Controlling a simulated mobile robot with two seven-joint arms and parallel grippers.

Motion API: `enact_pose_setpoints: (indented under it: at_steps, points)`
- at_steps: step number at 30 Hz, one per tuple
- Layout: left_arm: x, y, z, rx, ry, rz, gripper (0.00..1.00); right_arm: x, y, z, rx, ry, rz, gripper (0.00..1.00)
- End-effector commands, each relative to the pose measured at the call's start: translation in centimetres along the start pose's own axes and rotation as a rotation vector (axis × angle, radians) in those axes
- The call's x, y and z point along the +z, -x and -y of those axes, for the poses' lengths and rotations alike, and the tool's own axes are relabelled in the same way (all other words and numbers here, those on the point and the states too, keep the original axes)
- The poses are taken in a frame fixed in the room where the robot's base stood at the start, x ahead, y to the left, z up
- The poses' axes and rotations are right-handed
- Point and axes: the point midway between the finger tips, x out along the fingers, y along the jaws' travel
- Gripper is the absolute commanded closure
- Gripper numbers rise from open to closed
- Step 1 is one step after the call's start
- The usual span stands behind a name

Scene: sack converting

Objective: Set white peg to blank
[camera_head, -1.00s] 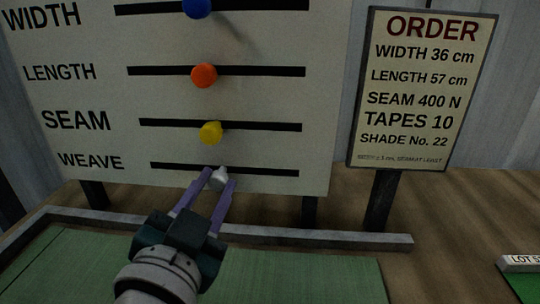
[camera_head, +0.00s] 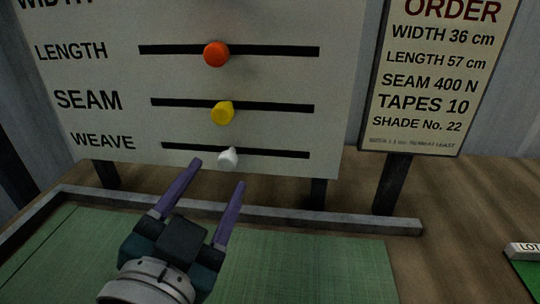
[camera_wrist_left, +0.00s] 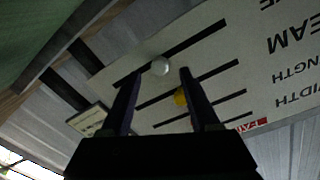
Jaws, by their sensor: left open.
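The white peg (camera_head: 228,157) sits in the WEAVE slot of the upright board (camera_head: 240,80), a little left of the slot's middle. My left gripper (camera_head: 218,173) is open, with its purple fingers apart just below and in front of the peg; no finger appears to touch it. In the left wrist view the white peg (camera_wrist_left: 160,67) shows beyond and between the open fingers (camera_wrist_left: 157,76). The order sign (camera_head: 437,75) on the right reads width 36 cm, length 57 cm, seam 400 N, tapes 10, shade No. 22. I see no weave line; its smallest bottom line is hard to read.
A yellow peg (camera_head: 222,113) in the SEAM slot and an orange peg (camera_head: 216,54) in the LENGTH slot sit above the white peg. A raised rail (camera_head: 330,219) runs below the board, behind a green mat (camera_head: 310,262). A LOT label (camera_head: 525,250) lies at far right.

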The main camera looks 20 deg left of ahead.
Motion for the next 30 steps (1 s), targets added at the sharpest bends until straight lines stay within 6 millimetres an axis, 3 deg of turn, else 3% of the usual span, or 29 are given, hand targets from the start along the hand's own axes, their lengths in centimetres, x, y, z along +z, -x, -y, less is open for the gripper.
enact_pose_setpoints:
  at_steps: [6,11,26,30]
  points:
    - [0.0,4.3,0.0,0.001,-0.001,0.002,0.38,0.0,0.1,0.0,0.000,0.000,0.000,0.38]
    - [0.0,5.9,0.0,0.000,0.000,0.000,0.38,0.0,0.1,0.0,-0.001,-0.001,0.000,0.38]
    - [-0.1,6.2,0.0,0.001,0.001,-0.001,0.38,-0.1,0.1,0.1,-0.002,-0.003,0.000,0.38]
    - [-1.3,5.9,-0.4,0.068,0.024,-0.007,0.38,-0.3,1.0,0.0,-0.002,-0.003,0.000,0.38]
